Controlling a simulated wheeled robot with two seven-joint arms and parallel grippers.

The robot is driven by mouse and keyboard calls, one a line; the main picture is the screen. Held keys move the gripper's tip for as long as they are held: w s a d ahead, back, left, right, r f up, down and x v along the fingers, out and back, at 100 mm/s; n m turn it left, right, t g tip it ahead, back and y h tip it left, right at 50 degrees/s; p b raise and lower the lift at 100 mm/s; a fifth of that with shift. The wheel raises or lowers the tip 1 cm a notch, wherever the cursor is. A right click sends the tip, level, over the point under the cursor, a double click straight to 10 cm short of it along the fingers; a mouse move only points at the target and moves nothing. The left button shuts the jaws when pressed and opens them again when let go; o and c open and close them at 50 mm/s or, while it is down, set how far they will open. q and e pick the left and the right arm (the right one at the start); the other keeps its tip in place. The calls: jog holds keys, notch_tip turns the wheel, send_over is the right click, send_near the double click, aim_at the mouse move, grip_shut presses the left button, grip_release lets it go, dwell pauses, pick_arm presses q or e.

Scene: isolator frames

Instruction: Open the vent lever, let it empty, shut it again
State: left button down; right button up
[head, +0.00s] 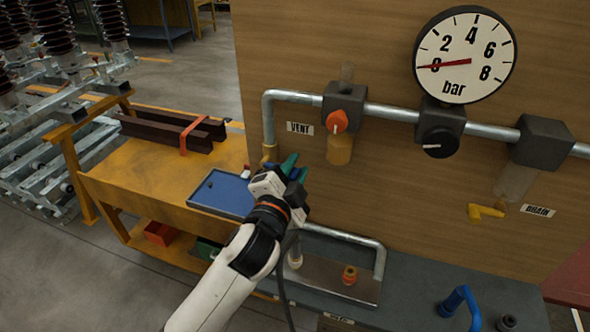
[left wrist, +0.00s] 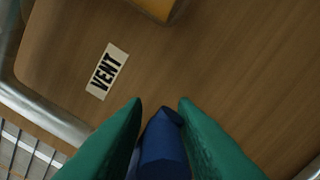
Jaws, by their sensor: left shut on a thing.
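The VENT label (head: 300,128) is on the wooden panel, also in the left wrist view (left wrist: 107,71). Right of it is a grey valve block (head: 344,98) with an orange knob (head: 337,122) and an amber cup (head: 340,150) below. My left gripper (head: 290,168) is below and left of the cup, apart from it. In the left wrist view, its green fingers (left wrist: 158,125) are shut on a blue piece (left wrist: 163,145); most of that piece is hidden. The gauge (head: 466,55) needle points at 0. My right gripper is not in view.
A black knob (head: 437,142) is under the gauge. A yellow lever (head: 486,211) is near the DRAIN label (head: 538,211). A blue handle (head: 460,302) stands on the bench at lower right. A blue tray (head: 222,193) lies on the yellow workbench (head: 150,165).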

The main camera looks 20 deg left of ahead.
pick_arm(q)
jog(key=shift+f+m, duration=0.4)
jog(key=shift+f, duration=0.15)
jog(key=shift+f+p, duration=0.1)
jog(key=shift+p, duration=0.25)
jog(key=m, duration=0.1)
jog(key=f+m+p, duration=0.1)
jog(key=m, duration=0.1)
jog(key=shift+a+f+p, duration=0.15)
jog(key=shift+f+p, duration=0.15)
jog(key=a+f+m+p, duration=0.3)
jog(key=a+m+p, duration=0.2)
jog(key=m, duration=0.7)
jog(key=shift+a+f+m, duration=0.2)
jog(key=shift+f+m, duration=0.2)
jog(key=shift+w, duration=0.1)
jog(key=shift+r, duration=0.1)
